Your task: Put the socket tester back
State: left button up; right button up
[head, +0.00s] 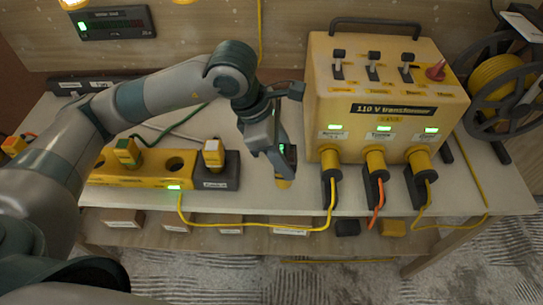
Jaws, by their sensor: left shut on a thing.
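My left gripper (281,160) is above the bench between the yellow socket strip and the transformer. It is shut on a small dark and yellow thing with a green light, which looks like the socket tester (284,182); the fingers hide most of it. I cannot tell whether it touches the bench top. My right gripper is not in view.
The yellow 110 V transformer (375,125) stands right of my gripper, with three plugs and cables in its front. A cable reel (500,85) stands at far right. A yellow cable (262,226) hangs along the bench's front edge. A shelf below holds several small boxes.

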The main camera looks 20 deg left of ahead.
pick_arm(q)
jog(key=w+a+f+p, duration=0.1)
jog(key=w+a+f, duration=0.2)
jog(key=a, duration=0.1)
jog(key=shift+w, duration=0.2)
jog(key=shift+a+f+p, duration=0.1)
jog(key=shift+p, duration=0.2)
notch_tip(320, 180, down, 4)
jog(key=shift+p, duration=1)
jog(key=shift+f, duration=0.1)
